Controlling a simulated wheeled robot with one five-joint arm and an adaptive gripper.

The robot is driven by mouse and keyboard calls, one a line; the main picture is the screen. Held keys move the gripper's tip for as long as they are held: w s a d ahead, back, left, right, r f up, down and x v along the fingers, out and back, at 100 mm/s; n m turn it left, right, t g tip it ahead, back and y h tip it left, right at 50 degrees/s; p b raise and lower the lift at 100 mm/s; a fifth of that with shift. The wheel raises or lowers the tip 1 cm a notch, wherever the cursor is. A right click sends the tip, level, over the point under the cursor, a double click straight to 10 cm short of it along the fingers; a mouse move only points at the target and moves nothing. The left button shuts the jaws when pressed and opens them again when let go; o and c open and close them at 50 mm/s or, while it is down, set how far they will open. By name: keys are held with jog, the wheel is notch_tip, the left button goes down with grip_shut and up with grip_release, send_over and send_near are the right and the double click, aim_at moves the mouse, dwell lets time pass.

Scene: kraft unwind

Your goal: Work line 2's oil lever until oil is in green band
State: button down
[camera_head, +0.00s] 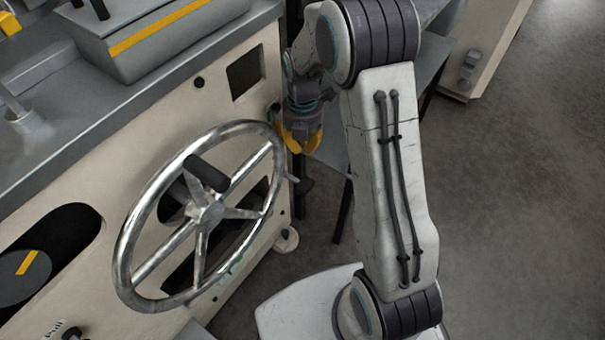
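My gripper (300,145), with yellow fingers, hangs pointing down beside the right edge of the cream machine panel (215,92). It is small in the picture, and I cannot tell whether its fingers are open or shut, or whether they touch anything. A small dark fitting (275,112) shows on the panel edge just left of the gripper; I cannot tell if it is part of the oil lever. No oil lever, oil gauge or green band can be clearly made out.
A large chrome handwheel (268,146) stands out from the panel, left of and below my gripper. A grey box with a yellow stripe (160,35) sits on the machine top. A grey bench (333,152) is behind my arm. Open floor (520,200) lies to the right.

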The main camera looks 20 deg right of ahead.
aim_at(303, 182)
notch_tip(303, 182, down, 14)
jog(key=b, duration=0.5)
jog(key=shift+f, duration=0.1)
dwell(0.5)
jog(key=shift+s+f+b, duration=0.1)
jog(key=shift+f+b, duration=0.2)
jog(key=shift+b, duration=0.1)
jog(key=shift+f, duration=0.1)
jog(key=shift+s+d+f+b, duration=0.15)
jog(key=shift+f+b, duration=0.45)
jog(key=shift+f, duration=0.45)
jog(key=shift+w+a+f+b, duration=0.15)
jog(key=shift+f+b, duration=0.35)
jog(key=shift+f, duration=0.6)
jog(key=shift+w+a+f+b, duration=0.1)
jog(key=shift+f+b, duration=0.35)
jog(key=shift+f, duration=0.75)
notch_tip(303, 182, up, 13)
jog(key=shift+w+f, duration=0.15)
jog(key=shift+f, duration=0.05)
